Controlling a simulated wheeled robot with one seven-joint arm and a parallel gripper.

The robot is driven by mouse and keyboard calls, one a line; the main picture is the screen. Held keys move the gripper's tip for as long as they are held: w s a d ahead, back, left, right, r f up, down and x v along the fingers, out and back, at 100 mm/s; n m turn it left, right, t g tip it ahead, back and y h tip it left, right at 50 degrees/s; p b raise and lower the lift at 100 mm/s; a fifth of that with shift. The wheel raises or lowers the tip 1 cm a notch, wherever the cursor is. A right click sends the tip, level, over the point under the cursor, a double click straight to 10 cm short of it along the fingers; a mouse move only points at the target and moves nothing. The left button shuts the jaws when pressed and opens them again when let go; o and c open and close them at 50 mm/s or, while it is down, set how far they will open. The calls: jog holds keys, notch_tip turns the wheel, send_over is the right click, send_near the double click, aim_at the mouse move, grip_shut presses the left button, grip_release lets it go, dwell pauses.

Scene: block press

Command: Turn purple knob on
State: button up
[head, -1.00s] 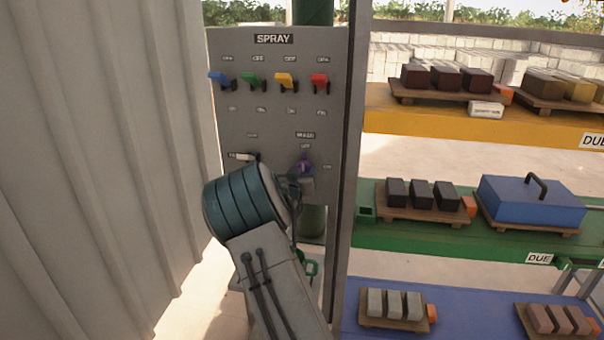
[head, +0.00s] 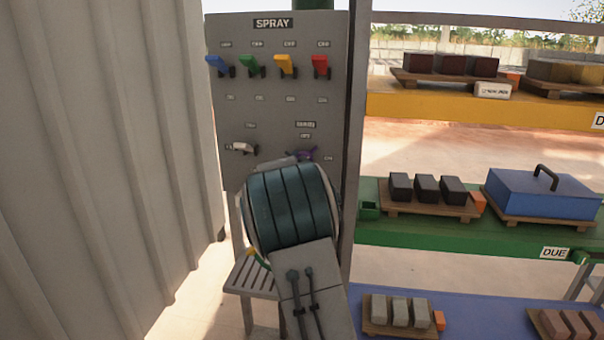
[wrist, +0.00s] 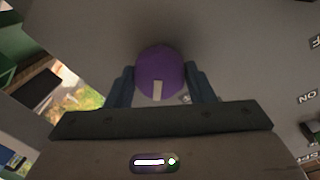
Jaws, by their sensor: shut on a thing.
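The purple knob (head: 300,154) is on the lower right of the grey SPRAY panel (head: 270,110), mostly hidden behind my arm in the head view. In the wrist view the round purple knob (wrist: 160,72) shows a pale pointer mark toward the bottom of the picture. My gripper (wrist: 160,85) is shut on the knob, with one dark finger on each side of it. The panel's ON label (wrist: 308,97) shows at the right of the wrist view. In the head view my arm hides the gripper's fingers.
Blue (head: 217,64), green (head: 250,65), yellow (head: 284,65) and red (head: 320,65) levers line the panel's top. A white handle (head: 241,148) is left of the knob. A corrugated wall (head: 110,150) stands left. Shelves with blocks and a blue lidded box (head: 540,194) stand right.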

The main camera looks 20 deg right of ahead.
jog(key=shift+s+d+f+m+y+b, duration=0.1)
jog(key=shift+m+y+b, duration=0.3)
jog(key=shift+m+b, duration=3.45)
jog(key=shift+m, duration=0.55)
jog(key=o, duration=1)
jog(key=shift+c, duration=0.2)
jog(key=p+v, duration=0.1)
jog(key=v, duration=1.3)
jog(key=shift+f+p, duration=0.2)
jog(key=shift+p, duration=0.2)
